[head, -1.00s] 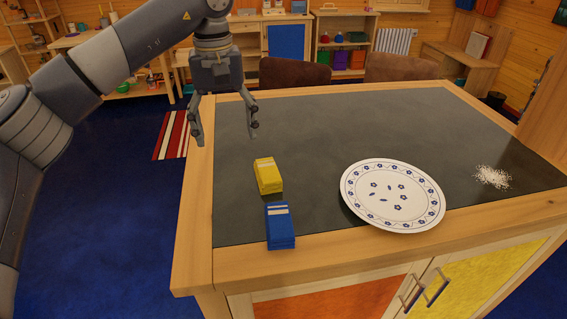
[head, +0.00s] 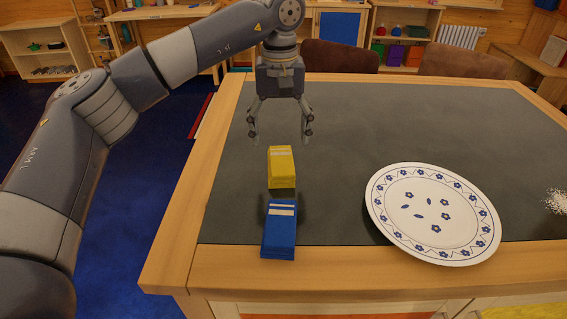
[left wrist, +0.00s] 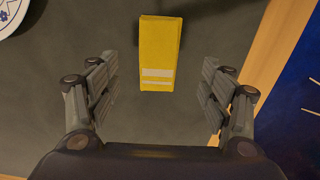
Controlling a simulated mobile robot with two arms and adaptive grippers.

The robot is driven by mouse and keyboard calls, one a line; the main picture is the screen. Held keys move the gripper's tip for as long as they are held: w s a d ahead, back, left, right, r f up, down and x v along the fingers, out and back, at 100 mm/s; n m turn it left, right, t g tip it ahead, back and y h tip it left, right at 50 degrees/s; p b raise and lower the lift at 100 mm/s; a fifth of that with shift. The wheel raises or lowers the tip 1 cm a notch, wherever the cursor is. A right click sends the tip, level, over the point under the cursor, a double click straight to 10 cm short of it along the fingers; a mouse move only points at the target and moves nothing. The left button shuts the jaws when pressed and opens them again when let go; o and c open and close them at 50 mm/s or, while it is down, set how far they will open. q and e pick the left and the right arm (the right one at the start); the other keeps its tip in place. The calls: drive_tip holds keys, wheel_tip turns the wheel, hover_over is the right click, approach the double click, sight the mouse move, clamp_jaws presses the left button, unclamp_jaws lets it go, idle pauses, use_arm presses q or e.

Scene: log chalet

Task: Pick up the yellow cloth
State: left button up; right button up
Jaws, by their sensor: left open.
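The yellow cloth (head: 281,168) is a folded block with pale stripes, lying on the dark tabletop just behind a blue folded cloth. My left gripper (head: 280,138) hangs above the table, slightly behind and above the yellow cloth, pointing down. Its fingers are open and empty. In the left wrist view, the yellow cloth (left wrist: 160,52) lies between and beyond the two open fingertips (left wrist: 160,80), with clear space on both sides. My right gripper is not in view.
The blue cloth (head: 279,228) sits in front of the yellow one, near the table's front edge. A flowered plate (head: 433,213) lies to the right, with white grains (head: 557,201) beyond it. Brown chairs (head: 340,57) stand behind the table (head: 350,115). The tabletop's back middle is clear.

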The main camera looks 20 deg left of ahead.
sight(281, 162)
use_arm(q)
drive_tip(key=shift+s+a+f, duration=0.15)
drive_tip(key=shift+f, duration=0.65)
drive_tip(key=f, duration=0.1)
drive_tip(key=f+p, duration=0.1)
drive_tip(key=f, duration=0.1)
drive_tip(key=f+p, duration=0.1)
drive_tip(key=f, duration=0.1)
drive_tip(key=shift+s+d, duration=0.1)
drive_tip(key=shift+d, duration=0.15)
drive_tip(key=shift+f, duration=0.3)
drive_tip(key=c, duration=0.9)
